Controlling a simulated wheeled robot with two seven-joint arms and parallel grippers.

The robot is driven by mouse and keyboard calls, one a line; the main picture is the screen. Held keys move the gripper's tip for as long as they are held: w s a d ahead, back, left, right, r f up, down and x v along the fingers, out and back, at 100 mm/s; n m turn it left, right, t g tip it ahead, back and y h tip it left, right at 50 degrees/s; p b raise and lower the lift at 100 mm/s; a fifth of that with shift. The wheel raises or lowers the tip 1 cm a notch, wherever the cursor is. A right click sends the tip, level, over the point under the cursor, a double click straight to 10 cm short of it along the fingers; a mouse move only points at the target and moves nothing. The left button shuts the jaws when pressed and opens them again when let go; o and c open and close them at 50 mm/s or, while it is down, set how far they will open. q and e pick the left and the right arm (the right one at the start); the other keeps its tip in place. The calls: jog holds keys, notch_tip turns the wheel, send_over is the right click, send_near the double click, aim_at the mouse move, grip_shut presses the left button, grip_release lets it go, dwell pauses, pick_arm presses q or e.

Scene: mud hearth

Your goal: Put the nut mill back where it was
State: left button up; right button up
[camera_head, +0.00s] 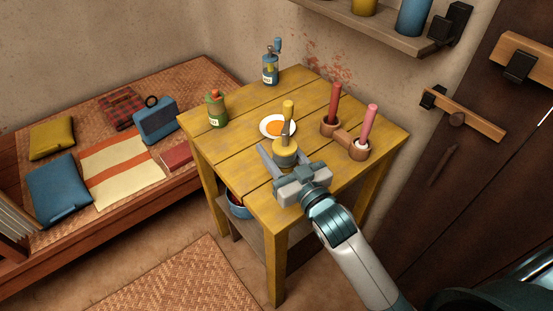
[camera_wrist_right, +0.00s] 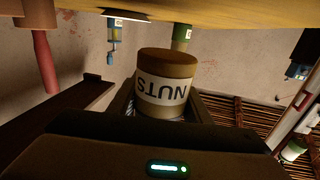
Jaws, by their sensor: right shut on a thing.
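The nut mill (camera_head: 285,156) is yellow with a grey band and an upright crank with a yellow knob. It is upright over the front part of the yellow table (camera_head: 238,143). My right gripper (camera_head: 281,160) is shut on its body. In the right wrist view the mill (camera_wrist_right: 165,85) sits between the fingers, with the upside-down label "NUTS". I cannot tell whether its base touches the table. My left gripper is not in view.
The table's left front is clear.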

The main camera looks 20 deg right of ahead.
jog(key=shift+f, duration=1.95)
jog(key=shift+f, duration=0.2)
jog(key=o, duration=1.1)
jog(key=shift+o, duration=0.2)
jog(key=shift+r, duration=0.15)
